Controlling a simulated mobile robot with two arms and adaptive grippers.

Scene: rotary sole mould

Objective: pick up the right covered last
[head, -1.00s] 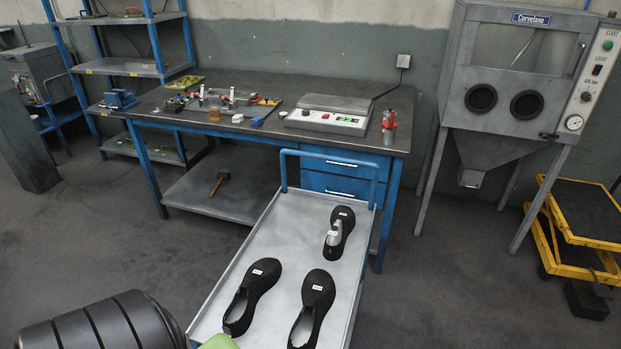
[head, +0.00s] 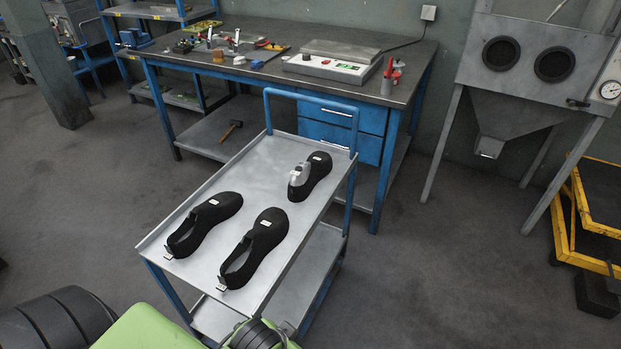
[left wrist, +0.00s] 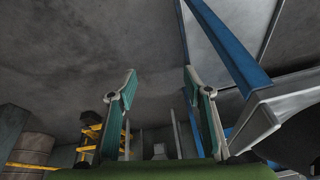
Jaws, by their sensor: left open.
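Two black covered lasts lie side by side on the front of the grey cart tray (head: 262,172): the left one (head: 212,210) and the right one (head: 264,236). Each has a small white label and a small metal piece at its near end. A third black one (head: 318,172), with a grey metal part, lies at the back. In the left wrist view, my left gripper (left wrist: 162,95) is open, with nothing between its fingers. A dark rounded thing (left wrist: 303,135) at its right edge may be a covered last; it is apart from the fingers. My right gripper is not in view.
The cart has a blue handle (head: 312,98) at its far end and a lower shelf (head: 305,270). Behind it stands a workbench (head: 270,78) with tools. A blasting cabinet (head: 530,70) and a yellow cart (head: 590,225) are at right. The floor between is clear.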

